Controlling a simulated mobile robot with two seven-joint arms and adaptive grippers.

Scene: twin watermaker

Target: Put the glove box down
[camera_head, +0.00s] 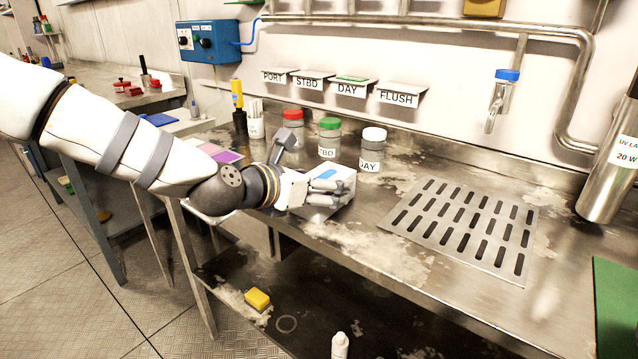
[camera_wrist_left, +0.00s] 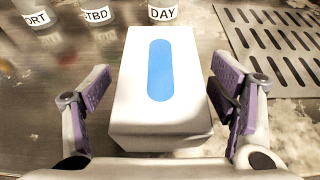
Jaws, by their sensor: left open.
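The glove box (camera_head: 341,172) is white with a blue oval slot on top. In the head view it is at the front part of the steel bench (camera_head: 370,262), partly hidden by my left gripper (camera_head: 327,192). It appears to rest on the bench, though its underside is hidden. In the left wrist view the glove box (camera_wrist_left: 188,70) lies between the two fingers of my left gripper (camera_wrist_left: 162,88). The fingers are open, with a gap visible on each side of the box. My right gripper is not in view.
Behind the box stand jars with red (camera_head: 293,117), green (camera_head: 329,137) and white (camera_head: 372,149) lids. A slotted drain plate (camera_head: 463,228) lies to the right, below a blue-topped tap (camera_head: 500,98). A green mat (camera_head: 616,305) is at far right. Bench between box and plate is clear.

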